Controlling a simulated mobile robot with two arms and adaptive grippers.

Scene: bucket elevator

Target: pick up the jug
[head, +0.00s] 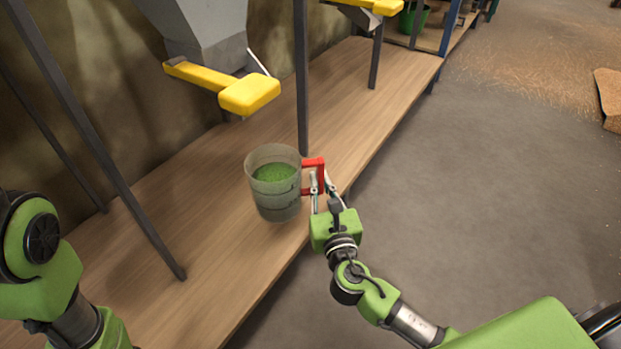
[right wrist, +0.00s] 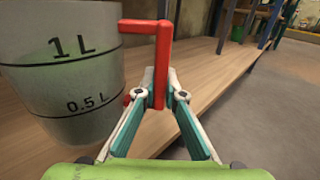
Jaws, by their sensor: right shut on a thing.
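The jug (head: 275,200) is a clear grey cup with a red handle (head: 313,165) on its right side and green material inside. In the head view it is upright at the bench's front edge; I cannot tell whether it touches the wood. My right gripper (head: 320,184) is shut on the red handle. In the right wrist view the jug (right wrist: 65,75) shows 1 L and 0.5 L marks, and my right gripper (right wrist: 160,90) has its fingertips on either side of the handle's upright part. My left gripper is out of view; only part of that arm shows at lower left.
The wooden bench (head: 225,265) runs from lower left to upper right. A grey hopper with a yellow handle (head: 248,94) hangs above and behind the jug. Dark posts (head: 301,80) stand on the bench.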

